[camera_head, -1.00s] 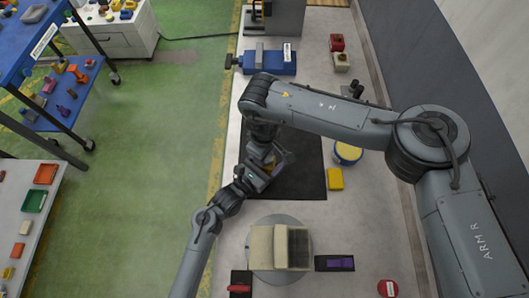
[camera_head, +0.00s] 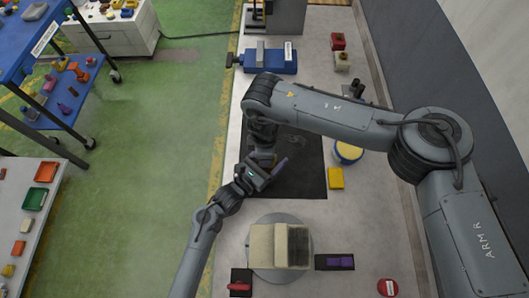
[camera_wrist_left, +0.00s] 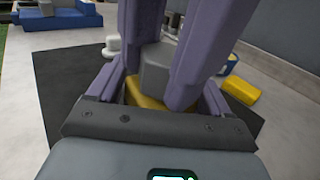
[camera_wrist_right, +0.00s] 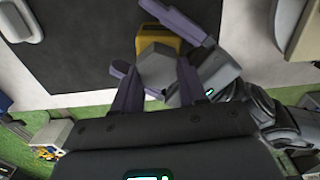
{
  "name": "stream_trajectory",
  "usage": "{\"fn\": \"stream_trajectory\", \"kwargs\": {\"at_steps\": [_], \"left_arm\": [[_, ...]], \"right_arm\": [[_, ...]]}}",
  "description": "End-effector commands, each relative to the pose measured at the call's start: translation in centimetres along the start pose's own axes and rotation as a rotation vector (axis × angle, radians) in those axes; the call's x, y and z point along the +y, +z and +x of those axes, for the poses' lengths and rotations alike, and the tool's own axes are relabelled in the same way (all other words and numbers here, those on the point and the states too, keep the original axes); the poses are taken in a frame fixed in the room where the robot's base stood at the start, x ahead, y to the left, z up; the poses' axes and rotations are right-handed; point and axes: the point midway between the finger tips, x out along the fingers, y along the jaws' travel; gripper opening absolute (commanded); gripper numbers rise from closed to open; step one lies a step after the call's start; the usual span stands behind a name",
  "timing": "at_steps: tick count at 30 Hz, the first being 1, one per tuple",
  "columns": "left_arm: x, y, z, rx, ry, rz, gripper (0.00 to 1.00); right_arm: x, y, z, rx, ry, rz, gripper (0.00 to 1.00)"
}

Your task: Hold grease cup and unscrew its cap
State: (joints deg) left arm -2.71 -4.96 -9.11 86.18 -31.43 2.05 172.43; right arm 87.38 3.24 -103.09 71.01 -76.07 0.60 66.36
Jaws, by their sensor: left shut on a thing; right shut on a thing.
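The grease cup has a yellow body (camera_wrist_left: 147,92) and a grey faceted cap (camera_wrist_left: 155,70). The right wrist view also shows the yellow body (camera_wrist_right: 160,42) and the grey cap (camera_wrist_right: 156,66). My left gripper (camera_head: 272,166) is shut on the body above the black mat, its purple fingers on either side. My right gripper (camera_wrist_right: 158,82) comes from above and is shut with its fingers flanking the cap. Fingers hide parts of both body and cap. In the head view my right arm hides most of the cup, so whether cap and body are apart is unclear.
A black mat (camera_head: 312,170) lies below. A yellow block (camera_head: 335,178) and a blue tin with yellow top (camera_head: 348,153) stand right of it. A blue vise (camera_head: 270,62) is behind. A turntable (camera_head: 282,219) bearing a beige block is in front.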

Motion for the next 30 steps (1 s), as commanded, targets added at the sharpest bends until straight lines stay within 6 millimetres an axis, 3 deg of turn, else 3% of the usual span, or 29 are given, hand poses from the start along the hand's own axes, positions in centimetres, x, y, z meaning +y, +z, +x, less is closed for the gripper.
{"fn": "stream_trajectory", "kwargs": {"at_steps": [9,30], "left_arm": [[0.21,0.07,-0.06,-0.002,0.004,-0.001,0.24],[0.15,0.07,-0.04,-0.002,0.003,0.000,0.24]], "right_arm": [[-0.15,0.35,0.03,0.003,0.001,-0.323,0.05],[-0.24,0.34,0.02,0.006,0.000,-0.425,0.05]]}}
